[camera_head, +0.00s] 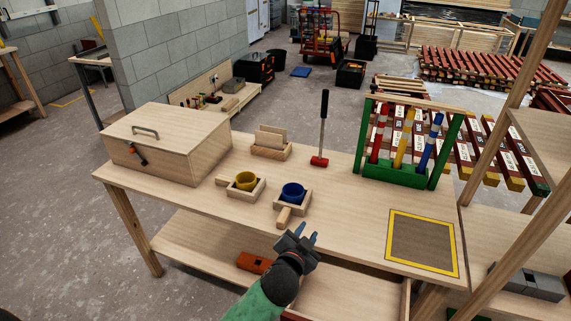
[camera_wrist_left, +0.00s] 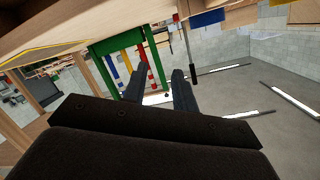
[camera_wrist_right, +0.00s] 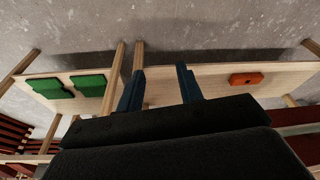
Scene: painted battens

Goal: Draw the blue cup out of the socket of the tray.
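The blue cup (camera_head: 292,192) sits upright in the square socket of a small wooden tray (camera_head: 278,203) on the bench, the tray's handle (camera_head: 284,216) pointing toward me. My left gripper (camera_head: 306,232) is just in front of the tray, apart from it and from the cup. Its fingers are spread and empty, also in the left wrist view (camera_wrist_left: 160,75). A blue shape at the top of that view looks like the cup. My right gripper (camera_wrist_right: 157,78) is open and empty in the right wrist view, facing the lower shelf. It is not seen in the head view.
A wooden box (camera_head: 168,143), a mallet (camera_head: 320,160) and a green rack (camera_head: 395,178) with coloured battens stand around. A yellow-edged square (camera_head: 421,243) at the right is empty.

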